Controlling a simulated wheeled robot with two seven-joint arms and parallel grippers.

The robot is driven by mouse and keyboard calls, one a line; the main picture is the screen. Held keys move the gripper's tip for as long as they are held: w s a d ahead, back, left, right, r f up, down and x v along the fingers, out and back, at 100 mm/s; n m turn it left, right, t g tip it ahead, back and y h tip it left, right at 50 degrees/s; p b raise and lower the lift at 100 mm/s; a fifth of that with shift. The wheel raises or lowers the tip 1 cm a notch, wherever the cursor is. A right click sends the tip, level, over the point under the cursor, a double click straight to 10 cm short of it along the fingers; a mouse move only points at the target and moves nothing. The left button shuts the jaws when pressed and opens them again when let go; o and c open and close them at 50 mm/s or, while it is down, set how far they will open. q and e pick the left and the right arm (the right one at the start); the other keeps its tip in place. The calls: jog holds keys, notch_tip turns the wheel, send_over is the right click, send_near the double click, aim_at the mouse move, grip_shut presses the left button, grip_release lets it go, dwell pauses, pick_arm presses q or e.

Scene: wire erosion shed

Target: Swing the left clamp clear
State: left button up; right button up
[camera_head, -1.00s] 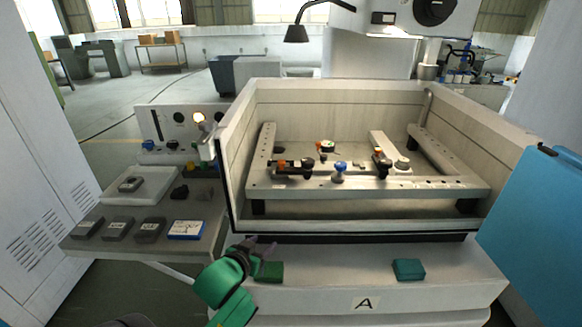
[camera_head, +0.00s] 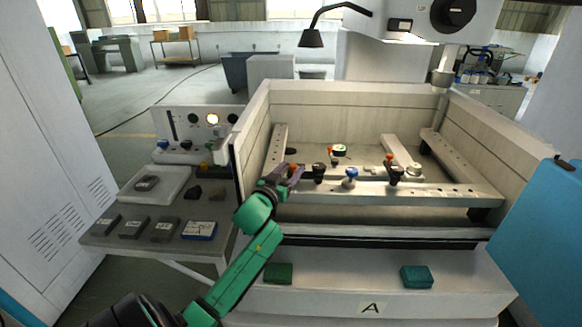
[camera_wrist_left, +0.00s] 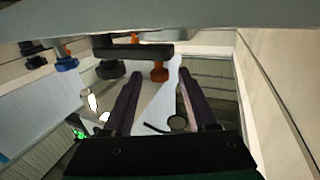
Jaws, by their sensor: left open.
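The left clamp (camera_head: 318,174) sits on the front rail of the machine's tub, a dark bar with a black knob and an orange-tipped end. In the left wrist view the clamp (camera_wrist_left: 130,53) spans the upper middle, black knob to the left, orange peg to the right. My left gripper (camera_head: 290,171) is at the clamp's left end and partly hides it in the head view. In the left wrist view its fingers (camera_wrist_left: 159,72) are open, with the orange peg lined up between the tips; contact cannot be told. My right gripper is not in view.
A blue-knobbed post (camera_head: 351,175) stands right of the clamp, then a second orange-and-black clamp (camera_head: 395,174). The tub's front edge (camera_head: 400,233) lies below. A side shelf (camera_head: 110,228) with small blocks stands left. Two green blocks (camera_head: 278,274) (camera_head: 416,277) lie on the front ledge.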

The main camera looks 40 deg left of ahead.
pick_arm(q)
jog(key=shift+w, duration=0.35)
grip_shut()
dwell(1.2)
